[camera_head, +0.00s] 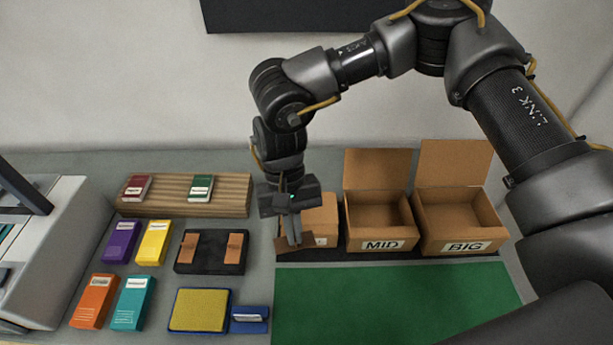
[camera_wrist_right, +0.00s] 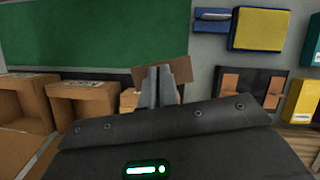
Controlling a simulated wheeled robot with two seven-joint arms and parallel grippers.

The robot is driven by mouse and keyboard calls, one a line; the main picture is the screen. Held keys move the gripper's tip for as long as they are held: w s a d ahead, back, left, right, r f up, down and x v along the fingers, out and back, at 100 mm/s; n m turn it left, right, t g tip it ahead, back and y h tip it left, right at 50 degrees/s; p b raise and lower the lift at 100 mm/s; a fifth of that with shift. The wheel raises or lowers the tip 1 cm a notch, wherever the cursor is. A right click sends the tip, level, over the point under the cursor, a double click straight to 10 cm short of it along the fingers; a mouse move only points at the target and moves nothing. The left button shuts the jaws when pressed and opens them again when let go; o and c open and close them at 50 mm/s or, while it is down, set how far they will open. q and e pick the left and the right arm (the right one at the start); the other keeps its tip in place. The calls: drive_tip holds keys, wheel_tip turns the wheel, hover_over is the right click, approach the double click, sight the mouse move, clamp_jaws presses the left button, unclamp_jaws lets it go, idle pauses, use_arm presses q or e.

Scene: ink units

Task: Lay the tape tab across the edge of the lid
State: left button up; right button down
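My right gripper (camera_head: 294,238) is shut on a flat brown tape tab (camera_head: 283,245), at the front left of the smallest cardboard box. The fingertips (camera_wrist_right: 157,88) and the tab (camera_wrist_right: 174,73) also show in the right wrist view. The small box (camera_head: 322,216) has its top covered by a lid; my gripper hides its left part and most of its label. I cannot tell whether the tab touches the box. Two more brown tabs (camera_head: 188,248) (camera_head: 234,249) lie on a black holder (camera_head: 211,255) to the left. My left gripper is out of view.
Open boxes labelled MID (camera_head: 379,218) and BIG (camera_head: 455,213) stand to the right. A green mat (camera_head: 395,300) in front is bare. A wooden rack (camera_head: 170,209), colored ink packs (camera_head: 135,303), a yellow pad (camera_head: 199,310) and a blue item (camera_head: 249,326) lie left.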

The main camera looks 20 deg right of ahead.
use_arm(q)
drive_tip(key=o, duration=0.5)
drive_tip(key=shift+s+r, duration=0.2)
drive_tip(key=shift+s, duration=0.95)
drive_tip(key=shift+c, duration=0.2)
use_arm(e)
drive_tip(key=shift+s+d+m+y, duration=0.15)
drive_tip(key=shift+m+y, duration=0.35)
drive_tip(key=shift+m, duration=0.7)
use_arm(q)
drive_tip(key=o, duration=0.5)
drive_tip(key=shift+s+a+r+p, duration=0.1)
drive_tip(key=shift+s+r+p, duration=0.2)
drive_tip(key=shift+p, duration=0.25)
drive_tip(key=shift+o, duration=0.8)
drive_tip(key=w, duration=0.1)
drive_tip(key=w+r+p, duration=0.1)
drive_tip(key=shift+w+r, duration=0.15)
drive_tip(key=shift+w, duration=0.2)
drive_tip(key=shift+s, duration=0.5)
use_arm(e)
drive_tip(key=w+d+f+m+t+y, duration=0.1)
drive_tip(key=w+d+m+t+y, duration=0.2)
drive_tip(key=m, duration=1.5)
drive_tip(key=shift+w+d+m+t, duration=0.3)
drive_tip(key=shift+w+d+t, duration=1.15)
drive_tip(key=shift+w, duration=1.15)
